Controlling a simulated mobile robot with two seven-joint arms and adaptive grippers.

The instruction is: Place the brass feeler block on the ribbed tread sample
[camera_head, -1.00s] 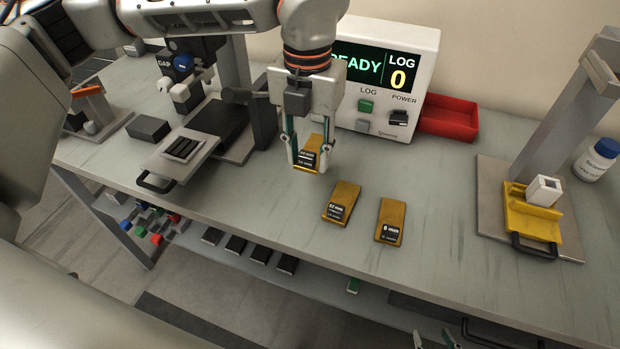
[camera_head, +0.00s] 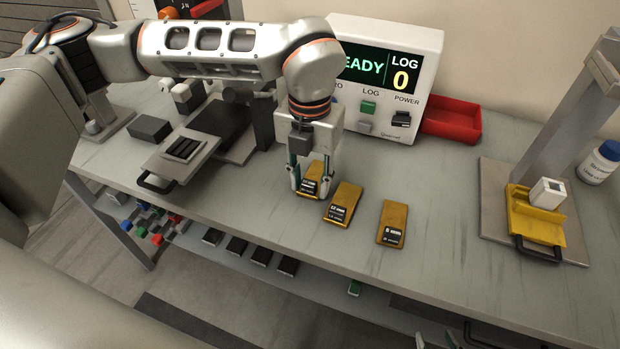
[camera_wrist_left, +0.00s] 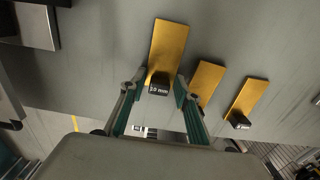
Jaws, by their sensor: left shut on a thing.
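My left gripper (camera_head: 311,192) is shut on a brass feeler block (camera_head: 314,172) with a black label end. In the left wrist view this block (camera_wrist_left: 167,50) reads 10 mm and lies between the fingers (camera_wrist_left: 158,92). Whether it touches the bench I cannot tell. Two more brass blocks, one apparently 12 mm (camera_head: 347,200) and one apparently 8 mm (camera_head: 395,216), lie to its right. The ribbed tread sample (camera_head: 184,148), a dark ribbed pad, sits on a grey plate at left, apart from the gripper. My right gripper (camera_head: 432,342) barely shows at the bottom edge, its tips apart.
A display box (camera_head: 385,85) reading READY and LOG 0 stands behind. A red bin (camera_head: 452,120) is beside it. A yellow holder (camera_head: 533,222) with a white block (camera_head: 547,192) stands at right by a grey post. The bench between has free room.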

